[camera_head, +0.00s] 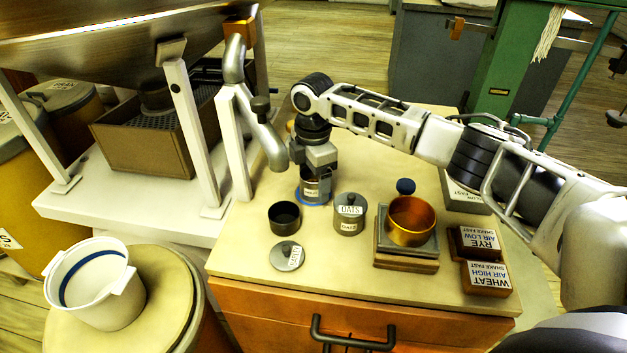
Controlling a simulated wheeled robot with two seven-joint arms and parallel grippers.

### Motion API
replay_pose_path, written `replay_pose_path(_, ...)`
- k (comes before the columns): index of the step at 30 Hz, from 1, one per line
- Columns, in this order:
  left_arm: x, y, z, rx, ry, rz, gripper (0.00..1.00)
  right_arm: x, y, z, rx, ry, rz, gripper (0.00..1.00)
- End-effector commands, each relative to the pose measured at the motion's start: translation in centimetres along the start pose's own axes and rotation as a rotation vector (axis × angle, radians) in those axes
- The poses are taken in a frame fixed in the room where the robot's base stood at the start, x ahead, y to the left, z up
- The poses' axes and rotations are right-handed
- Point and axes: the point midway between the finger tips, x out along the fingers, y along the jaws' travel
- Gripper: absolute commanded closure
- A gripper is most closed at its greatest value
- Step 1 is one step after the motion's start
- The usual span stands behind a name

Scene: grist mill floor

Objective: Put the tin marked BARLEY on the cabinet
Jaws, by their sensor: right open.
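A small grey metal tin (313,190) with a pale label stands upright on a blue round mat (300,201) on the cream-topped cabinet (400,285). Its label is too small to read surely. My right gripper (319,172) points down at this tin's top and is open; its fingers partly hide the tin, and I cannot tell whether they touch it. A lidded grey tin marked OATS (349,226) stands to the right. An open dark tin (284,219) stands nearer the front, with a loose grey lid (287,257) before it; the lid's label is unclear. My left gripper is out of view.
WHEAT (487,277) and RYE (478,242) blocks lie farther right. A metal spout (262,130) and white frame stand close left of my gripper. The cabinet's front strip is clear.

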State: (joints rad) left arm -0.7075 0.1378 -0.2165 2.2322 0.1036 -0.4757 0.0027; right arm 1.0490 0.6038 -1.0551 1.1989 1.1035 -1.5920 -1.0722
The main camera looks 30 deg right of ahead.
Motion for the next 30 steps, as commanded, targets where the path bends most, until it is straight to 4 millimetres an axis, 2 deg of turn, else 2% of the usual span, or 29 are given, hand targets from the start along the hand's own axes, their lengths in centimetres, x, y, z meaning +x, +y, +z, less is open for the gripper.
replay_pose_path(1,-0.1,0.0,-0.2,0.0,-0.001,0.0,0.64,-1.2,0.1,0.0,0.0,0.002,0.004,0.25)
replay_pose_path(9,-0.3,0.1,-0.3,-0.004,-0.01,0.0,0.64,-7.1,0.1,0.0,0.0,0.002,0.004,0.25)
replay_pose_path(15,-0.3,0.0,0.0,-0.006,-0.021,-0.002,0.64,-10.0,0.1,0.0,0.001,0.001,0.002,0.25)
replay_pose_path(20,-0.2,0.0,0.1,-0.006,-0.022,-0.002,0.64,-10.8,0.0,0.0,0.001,0.001,0.001,0.25)
replay_pose_path(30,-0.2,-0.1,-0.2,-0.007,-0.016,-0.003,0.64,-10.9,0.0,0.0,0.0,0.001,0.001,0.25)
